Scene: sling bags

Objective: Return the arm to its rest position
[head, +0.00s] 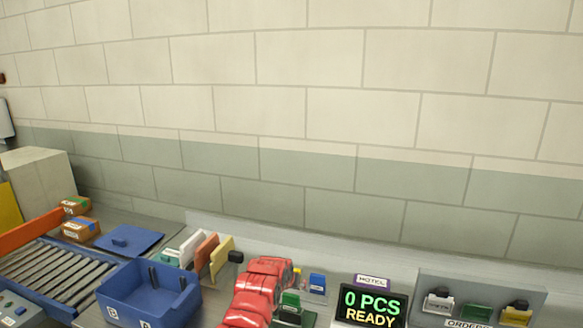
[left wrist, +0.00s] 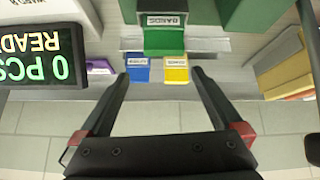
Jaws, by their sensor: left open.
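My left gripper (left wrist: 157,78) shows in the left wrist view with its two dark fingers spread wide. Nothing is between the fingers. Past the fingertips are a green bin (left wrist: 164,40) labelled BANDS, a blue bin (left wrist: 138,70) and a yellow bin (left wrist: 176,70); the picture is upside down there. My right gripper is in neither view.
A display (head: 371,305) reads 0 PCS READY, right of the red shape. A blue tote (head: 150,294), upright panels (head: 207,250) and a roller conveyor (head: 55,270) are to the left. Small bins (head: 476,312) stand at the right. A block wall (head: 300,110) closes the back.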

